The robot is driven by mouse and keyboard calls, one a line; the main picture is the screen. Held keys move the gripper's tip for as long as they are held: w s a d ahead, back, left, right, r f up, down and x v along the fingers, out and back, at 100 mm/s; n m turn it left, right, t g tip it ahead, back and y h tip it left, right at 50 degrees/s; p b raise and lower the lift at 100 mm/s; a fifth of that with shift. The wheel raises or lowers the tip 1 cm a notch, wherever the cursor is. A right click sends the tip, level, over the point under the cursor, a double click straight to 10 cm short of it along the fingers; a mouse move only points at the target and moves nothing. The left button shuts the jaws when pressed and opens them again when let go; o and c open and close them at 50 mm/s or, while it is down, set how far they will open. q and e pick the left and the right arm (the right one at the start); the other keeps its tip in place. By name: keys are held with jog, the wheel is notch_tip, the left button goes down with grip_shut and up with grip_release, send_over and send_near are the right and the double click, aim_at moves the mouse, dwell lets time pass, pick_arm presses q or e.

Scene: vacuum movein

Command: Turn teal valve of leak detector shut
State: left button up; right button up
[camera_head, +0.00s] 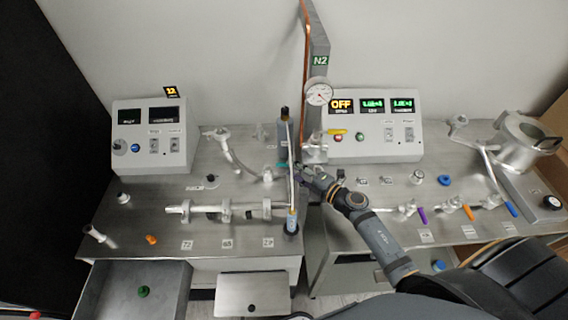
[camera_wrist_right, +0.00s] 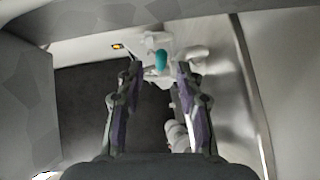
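The teal valve (camera_wrist_right: 161,60) has a small rounded teal handle on pale grey pipe fittings. In the right wrist view it shows between and just beyond the fingertips of my right gripper (camera_wrist_right: 159,74). The fingers are apart, with dark purple inner pads, and nothing is held. Whether either finger touches the handle I cannot tell. In the head view the right gripper (camera_head: 302,172) reaches in from the lower right to the fittings at the table's middle. A bit of teal (camera_head: 282,165) shows just left of it. My left gripper is not in view.
A grey N2 post (camera_head: 316,100) with a round gauge (camera_head: 319,92) stands behind the gripper. A slim upright tube (camera_head: 291,190) stands close to its left. Control boxes (camera_head: 153,137) stand at the back. An open drawer (camera_head: 125,290) is at front left.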

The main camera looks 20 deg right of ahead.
aim_at(284, 164)
jog(key=x, duration=0.4)
jog(key=shift+w+f+b, duration=0.2)
jog(key=shift+w+b, duration=0.1)
jog(key=shift+w+a, duration=0.15)
jog(key=shift+w, duration=0.05)
jog(key=shift+s+r, duration=0.1)
jog(key=shift+c, duration=0.2)
grip_shut()
